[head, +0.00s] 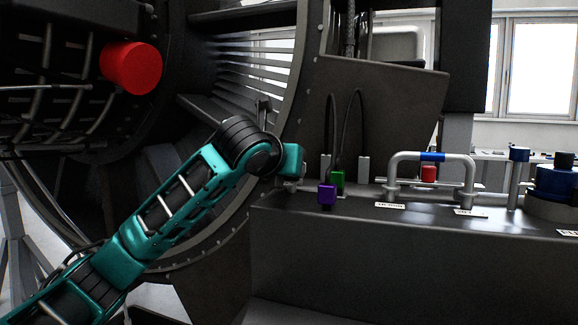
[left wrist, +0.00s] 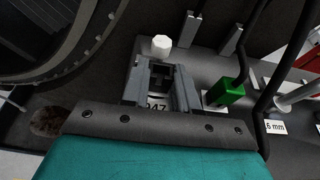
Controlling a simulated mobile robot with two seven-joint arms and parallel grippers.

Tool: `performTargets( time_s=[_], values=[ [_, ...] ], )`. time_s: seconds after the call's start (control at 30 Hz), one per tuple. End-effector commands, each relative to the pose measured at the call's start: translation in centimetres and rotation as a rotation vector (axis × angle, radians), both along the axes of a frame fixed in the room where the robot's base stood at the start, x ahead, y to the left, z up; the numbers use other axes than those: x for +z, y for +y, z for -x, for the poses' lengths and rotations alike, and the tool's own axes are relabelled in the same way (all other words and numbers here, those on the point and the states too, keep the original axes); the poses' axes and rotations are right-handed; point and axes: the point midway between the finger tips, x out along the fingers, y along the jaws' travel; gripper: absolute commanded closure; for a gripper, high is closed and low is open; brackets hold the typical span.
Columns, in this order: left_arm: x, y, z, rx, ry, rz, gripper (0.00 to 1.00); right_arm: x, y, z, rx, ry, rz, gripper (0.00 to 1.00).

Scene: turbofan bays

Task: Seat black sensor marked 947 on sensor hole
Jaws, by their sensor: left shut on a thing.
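My left gripper (left wrist: 160,85) is shut on a small black block, the black sensor (left wrist: 160,72), whose dark top shows between the two grey fingers in the left wrist view. A white label (left wrist: 155,106) ending in 47 shows between the fingers near the palm, partly hidden. In the head view my left arm reaches from the lower left to the left end of the dark bench; the gripper (head: 298,171) is small there and the sensor cannot be made out. I cannot identify the sensor hole. My right gripper is not in view.
A white faceted knob (left wrist: 160,45) is just beyond the fingers. A green connector (left wrist: 228,93) with a black cable stands to their right. A purple block (head: 327,196), a grey pipe handle (head: 394,172) and a blue-capped post (head: 518,170) line the bench (head: 400,245). The engine ring is left.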

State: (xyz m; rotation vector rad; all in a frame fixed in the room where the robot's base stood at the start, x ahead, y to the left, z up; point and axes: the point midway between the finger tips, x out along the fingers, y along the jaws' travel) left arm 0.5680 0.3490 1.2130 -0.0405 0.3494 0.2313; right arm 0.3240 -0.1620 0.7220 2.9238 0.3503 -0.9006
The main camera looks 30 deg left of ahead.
Motion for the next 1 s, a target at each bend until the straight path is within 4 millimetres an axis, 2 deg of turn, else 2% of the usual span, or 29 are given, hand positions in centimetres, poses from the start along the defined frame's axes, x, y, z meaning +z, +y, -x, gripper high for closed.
performTargets(
  time_s=[0.8,0.83,1.0],
  values=[
    [-2.1,0.0,0.0,0.0,-0.001,0.0,1.0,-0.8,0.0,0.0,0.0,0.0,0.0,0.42],
    [-2.0,0.0,0.0,0.0,-0.001,0.0,0.7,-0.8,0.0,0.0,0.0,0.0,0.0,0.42],
    [-2.0,0.0,0.0,0.0,0.0,0.0,0.53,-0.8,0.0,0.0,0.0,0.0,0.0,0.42]
  ],
)
